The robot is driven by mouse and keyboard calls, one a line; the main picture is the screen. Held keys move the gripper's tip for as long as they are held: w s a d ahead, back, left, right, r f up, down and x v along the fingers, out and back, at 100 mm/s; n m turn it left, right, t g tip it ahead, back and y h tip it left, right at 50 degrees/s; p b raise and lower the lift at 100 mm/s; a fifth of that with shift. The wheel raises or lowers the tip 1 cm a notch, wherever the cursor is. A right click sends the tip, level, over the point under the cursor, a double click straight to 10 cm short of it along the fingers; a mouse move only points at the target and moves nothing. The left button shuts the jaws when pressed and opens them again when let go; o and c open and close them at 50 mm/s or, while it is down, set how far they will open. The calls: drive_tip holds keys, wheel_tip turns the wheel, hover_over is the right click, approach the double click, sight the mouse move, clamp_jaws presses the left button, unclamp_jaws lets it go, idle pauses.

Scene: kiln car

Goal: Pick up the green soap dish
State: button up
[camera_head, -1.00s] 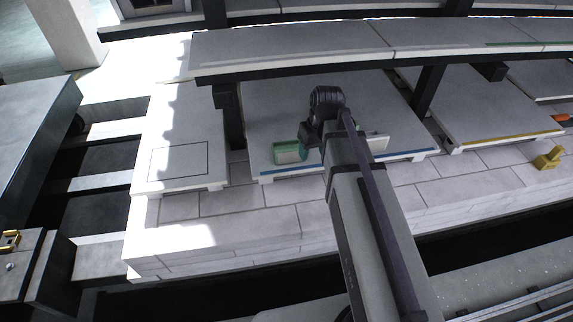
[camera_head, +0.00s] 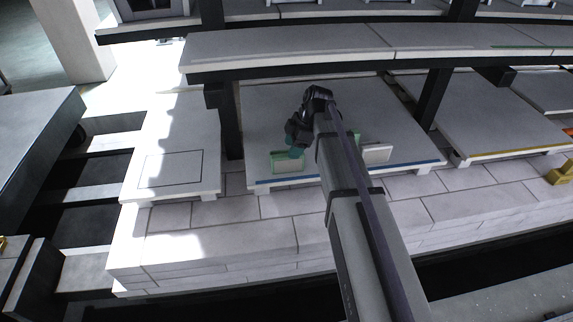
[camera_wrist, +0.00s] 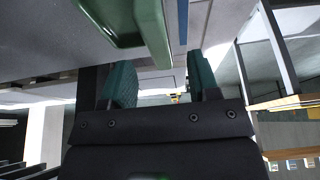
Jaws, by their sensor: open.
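The green soap dish (camera_head: 287,168) lies on a pale kiln slab (camera_head: 262,120) near its front edge, left of my arm. It is a shallow tray with a raised rim. My gripper (camera_head: 294,153) is close to its back right corner; whether they touch cannot be told in the head view. In the wrist view the dish (camera_wrist: 152,25) shows in part at the top, cut by the frame edge. My gripper (camera_wrist: 160,68) is open there, its two teal fingers apart with nothing between them, and the dish lies beyond the fingertips.
A pale block (camera_head: 377,153) sits right of my arm, with a small green thing (camera_head: 357,139) beside it, mostly hidden. A blue strip (camera_head: 405,169) runs along the slab's front edge. A dark post (camera_head: 229,120) stands left, and a shelf beam (camera_head: 300,67) crosses behind.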

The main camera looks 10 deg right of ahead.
sight(280, 163)
drive_tip(key=b+x, duration=0.3)
drive_tip(key=x, duration=0.2)
drive_tip(key=shift+d, duration=0.15)
drive_tip(key=shift+r, duration=0.2)
drive_tip(key=shift+f+b, duration=0.25)
drive_tip(key=shift+b, duration=0.05)
clamp_jaws()
idle(0.4)
